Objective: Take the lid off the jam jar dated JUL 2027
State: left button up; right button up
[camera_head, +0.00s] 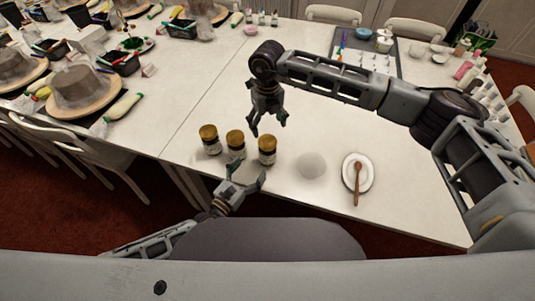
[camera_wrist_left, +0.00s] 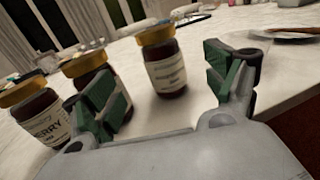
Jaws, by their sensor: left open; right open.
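Three dark jam jars with gold lids stand in a row near the table's front edge: a left jar (camera_head: 210,142), a middle jar (camera_head: 235,147) and a right jar (camera_head: 267,153). All three lids are on. The left wrist view shows the left jar (camera_wrist_left: 38,118), middle jar (camera_wrist_left: 88,72) and right jar (camera_wrist_left: 164,75). "ERRY" reads on the left jar's label; no date is legible. My left gripper (camera_head: 246,174) is open and empty, just in front of the middle and right jars. My right gripper (camera_head: 268,125) is open, pointing down, above and behind the right jar.
A grey tray (camera_head: 385,62) is at the back. The table's middle is clear.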

aim_at(263, 152)
pick_arm(q)
jog(key=shift+x, duration=5.75)
